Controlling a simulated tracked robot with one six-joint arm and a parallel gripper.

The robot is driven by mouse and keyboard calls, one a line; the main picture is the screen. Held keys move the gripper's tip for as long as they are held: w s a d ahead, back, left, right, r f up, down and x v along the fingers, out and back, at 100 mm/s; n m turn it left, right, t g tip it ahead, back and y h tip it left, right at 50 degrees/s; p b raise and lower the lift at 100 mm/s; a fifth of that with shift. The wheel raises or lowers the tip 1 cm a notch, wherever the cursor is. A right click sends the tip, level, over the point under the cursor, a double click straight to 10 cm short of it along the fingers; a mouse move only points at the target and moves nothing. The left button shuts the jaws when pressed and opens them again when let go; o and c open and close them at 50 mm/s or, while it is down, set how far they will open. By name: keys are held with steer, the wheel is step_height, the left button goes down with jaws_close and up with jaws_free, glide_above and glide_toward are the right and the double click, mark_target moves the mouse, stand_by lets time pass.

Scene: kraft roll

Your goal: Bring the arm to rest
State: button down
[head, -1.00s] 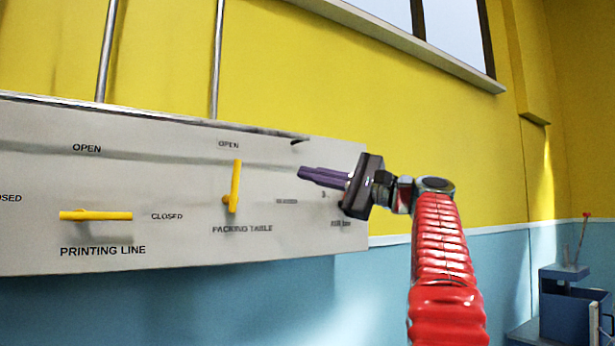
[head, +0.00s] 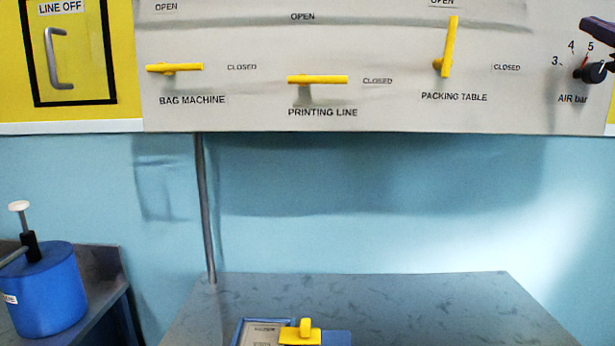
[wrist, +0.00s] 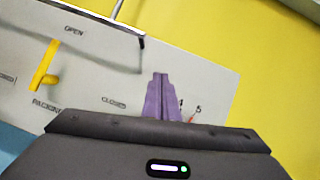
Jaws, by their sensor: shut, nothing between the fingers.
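My gripper (wrist: 160,78) shows in the wrist view with its purple fingers together and nothing between them. They point at the grey valve panel (wrist: 215,75), over the area near the air dial's numbers. In the head view only a purple part of my gripper (head: 599,28) shows at the upper right edge, just above the black air dial (head: 594,72). The rest of my arm is outside that view. I cannot tell how far the fingertips are from the panel.
The bag machine handle (head: 175,68) and printing line handle (head: 318,79) lie level. The packing table handle (head: 447,47) stands nearly upright, towards OPEN. Below are a grey table (head: 430,305) with a yellow-handled item (head: 302,335) and a blue canister (head: 47,290).

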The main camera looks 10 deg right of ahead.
steer(key=s+d+f+m+g+h, duration=0.1)
steer(key=d+f+m+g+h, duration=0.45)
steer(key=m, duration=0.75)
steer(key=s+d+f+m+g+h, duration=0.1)
steer(key=d+f+m+g+h, duration=0.25)
steer(key=f+m+h, duration=0.6)
steer(key=a+f+m+g+y, duration=0.3)
steer(key=a+f+m, duration=0.2)
steer(key=f+m, duration=0.3)
steer(key=a+f+m+g+y, duration=0.25)
steer(key=a+f+m, duration=0.4)
steer(key=f, duration=0.35)
steer(key=s+a+f+m+g+y, duration=0.2)
steer(key=s+a+f+y, duration=0.1)
steer(key=a+f, duration=0.8)
steer(key=s+a+f+m+g+y, duration=0.2)
steer(key=a+f+m+y, duration=0.15)
steer(key=a+f, duration=0.7)
steer(key=s+a+f+n+y, duration=0.1)
steer(key=s+a, duration=0.2)
steer(key=a, duration=0.5)
steer(key=s+a+f+n+y, duration=0.2)
steer(key=s+a, duration=0.1)
steer(key=a, duration=0.5)
steer(key=s+a+f+n+y, duration=0.1)
steer(key=s+a+f+y, duration=0.1)
steer(key=a, duration=0.7)
steer(key=shift+s+f, duration=0.25)
steer(key=shift+s, duration=0.65)
